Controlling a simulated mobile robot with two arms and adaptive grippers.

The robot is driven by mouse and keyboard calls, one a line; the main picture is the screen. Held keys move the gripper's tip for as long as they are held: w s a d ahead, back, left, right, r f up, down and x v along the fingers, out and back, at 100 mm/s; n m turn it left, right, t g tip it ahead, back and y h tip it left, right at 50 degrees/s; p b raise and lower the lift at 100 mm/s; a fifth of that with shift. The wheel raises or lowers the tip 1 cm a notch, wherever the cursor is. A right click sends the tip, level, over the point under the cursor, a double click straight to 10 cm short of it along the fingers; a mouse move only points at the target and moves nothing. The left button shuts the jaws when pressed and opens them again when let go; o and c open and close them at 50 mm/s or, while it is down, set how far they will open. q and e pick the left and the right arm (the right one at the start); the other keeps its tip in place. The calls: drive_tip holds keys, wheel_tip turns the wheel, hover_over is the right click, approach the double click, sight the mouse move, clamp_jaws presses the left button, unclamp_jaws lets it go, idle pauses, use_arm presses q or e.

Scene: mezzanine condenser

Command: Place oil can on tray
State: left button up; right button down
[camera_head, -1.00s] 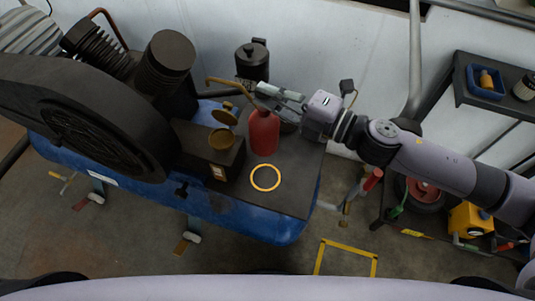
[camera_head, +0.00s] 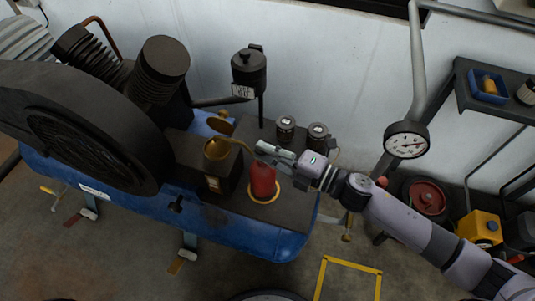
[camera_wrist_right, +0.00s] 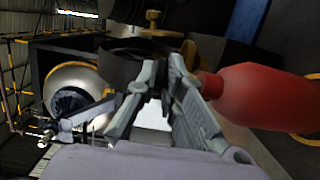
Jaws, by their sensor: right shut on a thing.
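The oil can (camera_head: 262,181) is red with a long thin brass spout that reaches left to the brass cup (camera_head: 216,149) on a dark block. My right gripper (camera_head: 277,152) is shut on the oil can near its top. The can looks about upright, its lower end overlapping a yellow ring (camera_head: 251,197) on the dark bench top; I cannot tell whether it touches down. In the right wrist view the red body (camera_wrist_right: 265,95) lies right of the fingers (camera_wrist_right: 165,100). A small blue tray (camera_head: 488,96) sits on the right shelf. My left gripper is not in view.
A large dark flywheel (camera_head: 85,130) and finned cylinders fill the left. Two small dark canisters (camera_head: 285,128) (camera_head: 318,135) stand behind my gripper. A gauge (camera_head: 406,140) hangs on a pipe to the right. A yellow square (camera_head: 347,280) marks the floor.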

drive_tip(key=shift+f, duration=0.6)
drive_tip(key=c, duration=1.7)
unclamp_jaws()
drive_tip(key=shift+f, duration=0.1)
drive_tip(key=b+v, duration=0.1)
drive_tip(key=v, duration=1.1)
drive_tip(key=shift+b, duration=0.35)
